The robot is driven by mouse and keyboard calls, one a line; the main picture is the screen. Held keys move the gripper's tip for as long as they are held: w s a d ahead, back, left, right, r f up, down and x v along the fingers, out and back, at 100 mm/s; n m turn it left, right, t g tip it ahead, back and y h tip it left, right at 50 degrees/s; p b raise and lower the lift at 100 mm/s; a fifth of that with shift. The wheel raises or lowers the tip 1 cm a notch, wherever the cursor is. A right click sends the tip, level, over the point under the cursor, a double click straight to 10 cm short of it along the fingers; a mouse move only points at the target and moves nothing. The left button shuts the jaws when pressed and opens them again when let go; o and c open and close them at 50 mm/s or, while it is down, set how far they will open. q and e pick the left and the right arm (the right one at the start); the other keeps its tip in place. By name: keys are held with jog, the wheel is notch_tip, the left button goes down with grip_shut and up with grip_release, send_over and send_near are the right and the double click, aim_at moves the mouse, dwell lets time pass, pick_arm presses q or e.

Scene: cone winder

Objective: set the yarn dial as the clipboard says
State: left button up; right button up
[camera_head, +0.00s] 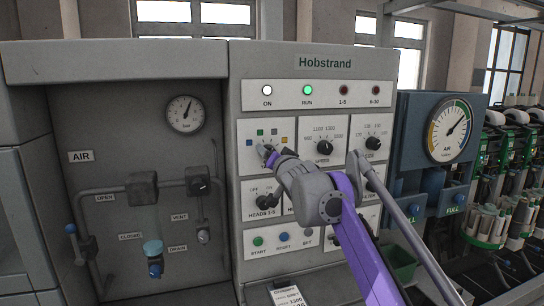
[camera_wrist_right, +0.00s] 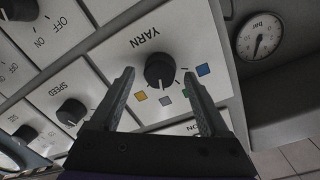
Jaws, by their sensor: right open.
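The yarn dial (camera_wrist_right: 160,70) is a black round knob under the word YARN in the right wrist view, seen upside down. Orange (camera_wrist_right: 140,97), grey (camera_wrist_right: 165,99), green (camera_wrist_right: 184,92) and blue (camera_wrist_right: 204,70) squares ring it. A pale mark shows at its lower side; I cannot tell exactly which square it points to. My right gripper (camera_wrist_right: 159,76) is open, its fingers on either side of the dial; contact is unclear. In the head view the right gripper (camera_head: 268,152) mostly hides the dial. The clipboard (camera_head: 289,296) is cut off at the bottom edge, its text too small to read surely.
The speed dial (camera_head: 325,147) and another dial (camera_head: 373,143) sit right of the yarn dial. The heads dial (camera_head: 262,202) is below it. Start (camera_head: 258,241) and reset (camera_head: 284,237) buttons lie lower. The green RUN lamp (camera_head: 307,90) is lit. My right arm covers several lower controls.

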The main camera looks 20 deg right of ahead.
jog(key=s+b, duration=0.2)
jog(key=s, duration=0.8)
jog(key=shift+s+r, duration=0.15)
jog(key=shift+s, duration=0.25)
jog(key=s+a+f+n+g, duration=0.1)
jog(key=s+f+g, duration=0.3)
jog(key=s+f, duration=0.7)
jog(key=s+a+f+n+g+p, duration=0.1)
jog(key=s+f+n+g, duration=0.2)
jog(key=s+f, duration=0.9)
jog(key=s+a+f+n+g, duration=0.1)
jog(key=s+f+g, duration=0.4)
jog(key=s+f, duration=0.6)
notch_tip(320, 180, down, 13)
jog(key=shift+s+f+n+p, duration=0.2)
jog(key=shift+s+n+p, duration=0.15)
jog(key=shift+n, duration=0.45)
